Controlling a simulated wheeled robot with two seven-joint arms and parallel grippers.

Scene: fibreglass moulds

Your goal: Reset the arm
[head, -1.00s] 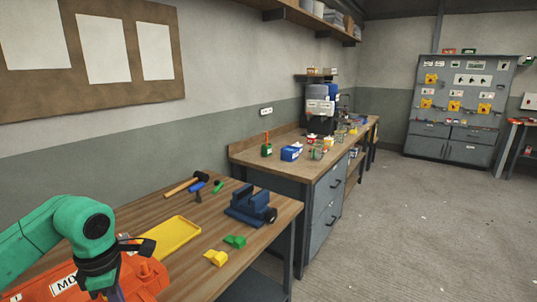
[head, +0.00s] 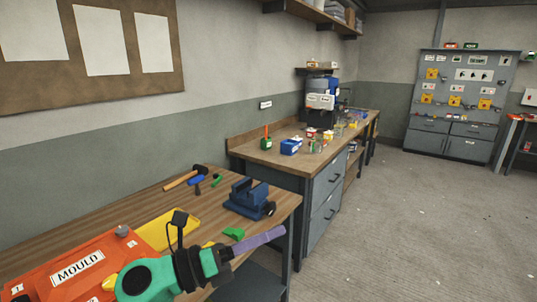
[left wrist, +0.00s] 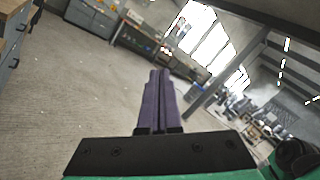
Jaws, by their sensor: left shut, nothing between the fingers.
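My left gripper (head: 262,240) reaches in from the lower left in the head view. Its purple fingers point right, over the front edge of the near workbench. In the left wrist view the two purple fingers (left wrist: 159,98) lie together, shut and empty, with open floor beyond them. My left arm is green and passes in front of an orange mould (head: 80,268) labelled "MOULD" on the bench. My right gripper is not in view.
The near workbench (head: 120,215) holds a yellow tray (head: 185,227), a blue vise (head: 249,198), a green piece (head: 234,233), a hammer (head: 183,178) and small tools. A second bench (head: 280,158) stands behind. The floor (head: 420,220) at right is clear.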

